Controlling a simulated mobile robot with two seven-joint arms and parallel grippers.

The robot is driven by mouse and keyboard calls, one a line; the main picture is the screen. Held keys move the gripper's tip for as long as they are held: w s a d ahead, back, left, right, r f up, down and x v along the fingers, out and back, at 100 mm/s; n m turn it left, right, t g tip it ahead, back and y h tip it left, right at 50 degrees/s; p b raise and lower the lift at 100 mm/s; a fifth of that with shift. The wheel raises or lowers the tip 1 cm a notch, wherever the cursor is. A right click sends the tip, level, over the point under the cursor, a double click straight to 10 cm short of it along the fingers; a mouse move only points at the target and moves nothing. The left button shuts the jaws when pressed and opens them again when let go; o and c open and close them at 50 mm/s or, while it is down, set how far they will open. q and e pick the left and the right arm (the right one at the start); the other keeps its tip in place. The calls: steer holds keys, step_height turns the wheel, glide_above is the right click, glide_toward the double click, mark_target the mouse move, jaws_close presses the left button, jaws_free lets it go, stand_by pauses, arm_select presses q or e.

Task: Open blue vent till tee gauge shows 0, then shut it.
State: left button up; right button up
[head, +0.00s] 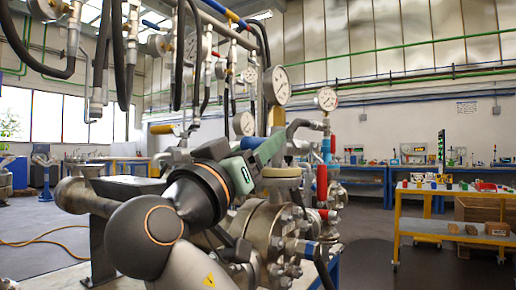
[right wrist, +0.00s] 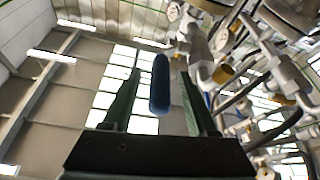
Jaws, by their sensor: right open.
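My right gripper (head: 268,145) is open among the piping above the flanged vessel (head: 270,228). In the right wrist view a blue handle (right wrist: 160,84) lies between the two spread fingers of this gripper (right wrist: 160,74), with gaps on both sides. In the head view a blue handle (head: 252,142) shows beside the fingers, partly hidden by them. Another blue handle (head: 326,150) sits on the right pipe, above a red handle (head: 321,182). Several white dial gauges stand here, including a large one (head: 277,86) and a right one (head: 327,98). I cannot tell which is the tee gauge; needles are too small to read. My left gripper is out of view.
Black hoses (head: 117,50) and more gauges hang at the upper left. A yellow trolley (head: 455,230) with small items stands at the right, and blue benches (head: 365,177) line the back. Pipes and valves crowd the right side of the wrist view. The floor between vessel and trolley is clear.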

steer(key=shift+c, duration=0.2)
jaws_close()
stand_by(0.3)
stand_by(1.0)
